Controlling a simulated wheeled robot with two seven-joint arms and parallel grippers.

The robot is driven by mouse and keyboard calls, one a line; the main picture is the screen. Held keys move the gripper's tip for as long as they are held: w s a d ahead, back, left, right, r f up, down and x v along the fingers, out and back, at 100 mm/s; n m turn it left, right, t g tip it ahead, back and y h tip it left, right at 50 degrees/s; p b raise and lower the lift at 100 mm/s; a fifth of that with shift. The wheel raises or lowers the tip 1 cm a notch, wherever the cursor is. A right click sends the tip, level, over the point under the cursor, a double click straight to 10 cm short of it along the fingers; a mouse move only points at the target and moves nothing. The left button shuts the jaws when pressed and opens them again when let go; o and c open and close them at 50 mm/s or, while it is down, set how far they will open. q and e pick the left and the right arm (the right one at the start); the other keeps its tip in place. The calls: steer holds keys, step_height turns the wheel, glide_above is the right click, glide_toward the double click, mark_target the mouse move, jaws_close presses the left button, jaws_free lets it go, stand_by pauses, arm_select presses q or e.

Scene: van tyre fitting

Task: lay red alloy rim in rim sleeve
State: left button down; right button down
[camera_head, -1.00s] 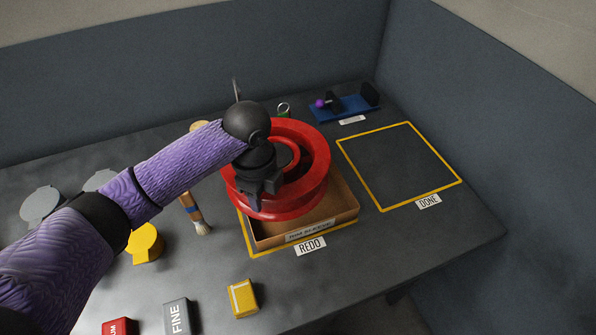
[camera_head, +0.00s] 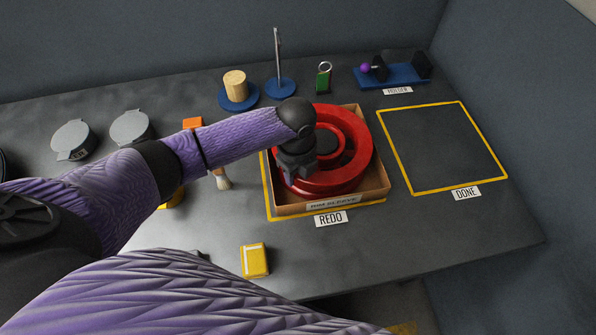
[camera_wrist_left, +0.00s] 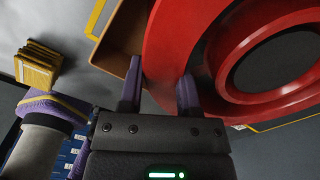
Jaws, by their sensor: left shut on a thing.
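My left gripper (camera_head: 293,178) is shut on the rim's left edge. In the left wrist view the two purple fingers (camera_wrist_left: 160,88) straddle the red rim (camera_wrist_left: 178,40), and a wall of the sleeve (camera_wrist_left: 121,40) shows beside them. My right gripper is not in view.
The sleeve stands in a yellow-outlined square marked REDO (camera_head: 331,219). An empty yellow-outlined square marked DONE (camera_head: 440,147) is to its right. A yellow box (camera_head: 255,261) stands in front, a brush (camera_head: 221,180) to the left, and a blue holder (camera_head: 391,76) behind.

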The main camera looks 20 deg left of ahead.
arm_select(q)
steer(key=shift+r, duration=0.1)
steer(key=shift+c, duration=1.5)
jaws_free()
step_height(320, 180, up, 12)
steer(key=p, duration=0.4)
